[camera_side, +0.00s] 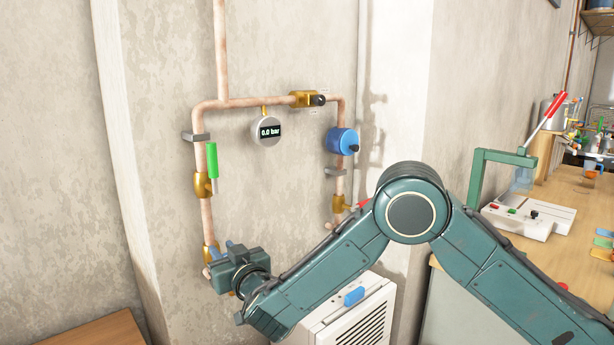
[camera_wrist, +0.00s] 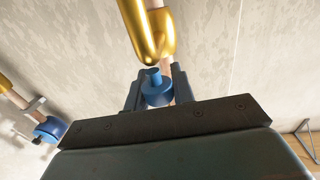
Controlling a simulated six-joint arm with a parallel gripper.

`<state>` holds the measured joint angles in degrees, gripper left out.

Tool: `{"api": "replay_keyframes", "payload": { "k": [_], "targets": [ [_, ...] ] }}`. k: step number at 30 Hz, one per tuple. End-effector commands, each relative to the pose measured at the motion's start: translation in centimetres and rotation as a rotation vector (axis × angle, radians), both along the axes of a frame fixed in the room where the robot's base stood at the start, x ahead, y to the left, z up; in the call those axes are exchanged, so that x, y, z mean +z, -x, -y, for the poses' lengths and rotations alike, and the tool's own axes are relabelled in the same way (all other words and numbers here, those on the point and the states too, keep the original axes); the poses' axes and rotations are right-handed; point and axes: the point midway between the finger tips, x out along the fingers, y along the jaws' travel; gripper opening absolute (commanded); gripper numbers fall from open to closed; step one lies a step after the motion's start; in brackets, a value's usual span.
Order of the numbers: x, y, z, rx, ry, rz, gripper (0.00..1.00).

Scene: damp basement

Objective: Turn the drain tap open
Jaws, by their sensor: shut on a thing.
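The drain tap appears to be the brass fitting (camera_side: 209,252) low on the left copper pipe, largely covered by my gripper in the side view. My gripper (camera_side: 226,252) is right up against it. In the wrist view the curved brass body (camera_wrist: 147,28) comes down from the top, with a blue knob (camera_wrist: 155,90) below it. My gripper (camera_wrist: 157,94) has one dark finger on each side of this knob and is shut on it. How far the tap is turned cannot be told. A round gauge (camera_side: 267,130) on the pipework reads 0.0 bar.
A green-handled valve (camera_side: 211,160) sits above on the same pipe. A blue pump-like unit (camera_side: 342,141) and a red-handled valve (camera_side: 340,204) are on the right pipe. A white louvred box (camera_side: 345,318) stands below my arm. A cluttered workbench (camera_side: 555,190) is at right.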

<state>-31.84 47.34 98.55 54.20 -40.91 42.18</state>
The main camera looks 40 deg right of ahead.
Motion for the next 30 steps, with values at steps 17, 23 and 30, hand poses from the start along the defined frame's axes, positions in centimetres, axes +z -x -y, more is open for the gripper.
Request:
{"api": "replay_keyframes", "payload": {
  "k": [17,23,30],
  "targets": [
    [-0.1,0.0,0.0,0.001,0.000,-0.002,0.46],
    [-0.1,0.4,-0.1,0.001,0.001,-0.002,0.46],
    [-0.1,2.3,-0.3,0.003,0.001,-0.003,0.46]
  ]
}}
